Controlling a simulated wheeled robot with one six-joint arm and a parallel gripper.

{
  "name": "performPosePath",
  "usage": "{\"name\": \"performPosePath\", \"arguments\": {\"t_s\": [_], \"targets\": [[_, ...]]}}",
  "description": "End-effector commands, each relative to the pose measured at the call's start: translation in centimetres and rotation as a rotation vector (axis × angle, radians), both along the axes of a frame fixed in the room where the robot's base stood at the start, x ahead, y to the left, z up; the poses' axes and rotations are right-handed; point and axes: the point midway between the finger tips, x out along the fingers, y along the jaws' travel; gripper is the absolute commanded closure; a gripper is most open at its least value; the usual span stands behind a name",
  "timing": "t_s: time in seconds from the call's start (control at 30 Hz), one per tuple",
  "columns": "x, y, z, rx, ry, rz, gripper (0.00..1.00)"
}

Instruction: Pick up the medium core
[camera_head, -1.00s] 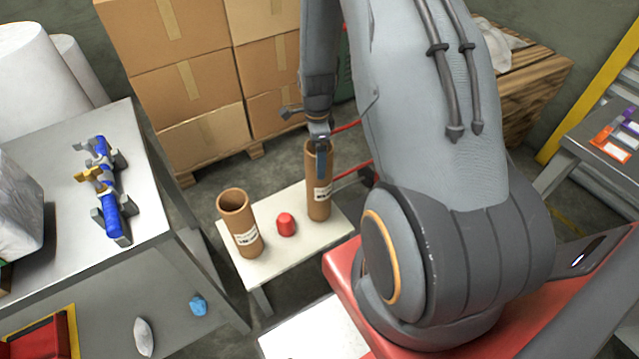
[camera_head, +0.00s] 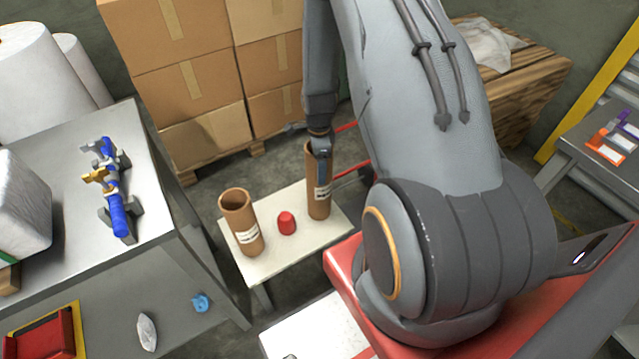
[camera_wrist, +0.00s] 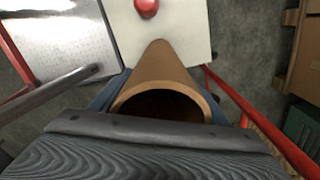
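Two brown cardboard cores stand upright on a small pale table. The taller, slimmer core (camera_head: 319,190) is at the right; the shorter, wider core (camera_head: 241,222) is at the left. I cannot tell by size alone which is the medium one. My gripper (camera_head: 320,158) is down at the top of the taller core. In the wrist view, the taller core's open rim (camera_wrist: 165,98) lies between my blue-grey fingers (camera_wrist: 163,92), one on each side. Whether they press on it is hard to see. The core's base appears to rest on the table.
A red piece (camera_head: 287,223) stands between the cores on the small table (camera_head: 280,262). A red rail (camera_head: 352,172) runs close behind the taller core. Stacked cartons (camera_head: 205,140) stand behind, and a grey bench (camera_head: 160,215) with a blue fixture (camera_head: 115,195) is at left.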

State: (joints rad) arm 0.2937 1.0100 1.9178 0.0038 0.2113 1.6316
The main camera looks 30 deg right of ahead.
Motion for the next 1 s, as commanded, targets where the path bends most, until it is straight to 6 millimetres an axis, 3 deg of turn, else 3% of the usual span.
{"name": "performPosePath", "arguments": {"t_s": [0.03, 0.17, 0.57, 1.0], "targets": [[0.0, 0.0, 0.0, 0.000, -0.001, 0.000, 0.54], [0.0, 0.0, 0.0, 0.000, -0.001, 0.000, 0.73], [0.1, -0.1, 0.7, -0.001, -0.002, 0.000, 0.73], [0.1, -0.1, 5.3, -0.001, -0.002, 0.000, 0.73]]}}
